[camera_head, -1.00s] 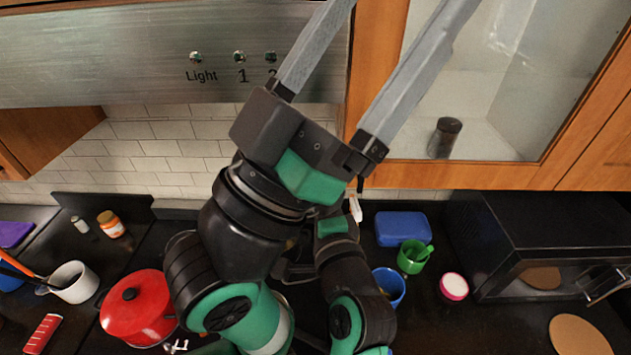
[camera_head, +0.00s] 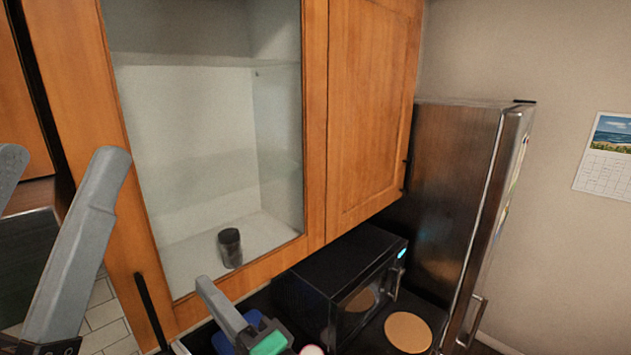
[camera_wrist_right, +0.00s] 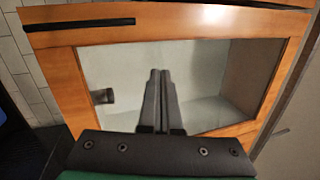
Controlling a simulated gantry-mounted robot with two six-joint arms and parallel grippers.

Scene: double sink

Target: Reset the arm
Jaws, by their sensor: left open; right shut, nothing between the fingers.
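My left gripper (camera_head: 60,160) is at the left edge of the head view, with its two long grey fingers spread apart and nothing between them. My right gripper (camera_head: 205,284) shows low in the head view, in front of the cabinet's lower edge. In the right wrist view its fingers (camera_wrist_right: 160,75) lie together with nothing held, pointing toward the glass-fronted cabinet. Most of both arms is outside the head view.
The wooden cabinet (camera_head: 315,120) has a glass front, with a dark jar (camera_head: 230,248) inside. A black microwave (camera_head: 335,285) stands below it, beside a round tan board (camera_head: 408,332) and the fridge (camera_head: 450,190). A calendar (camera_head: 605,160) hangs on the right wall.

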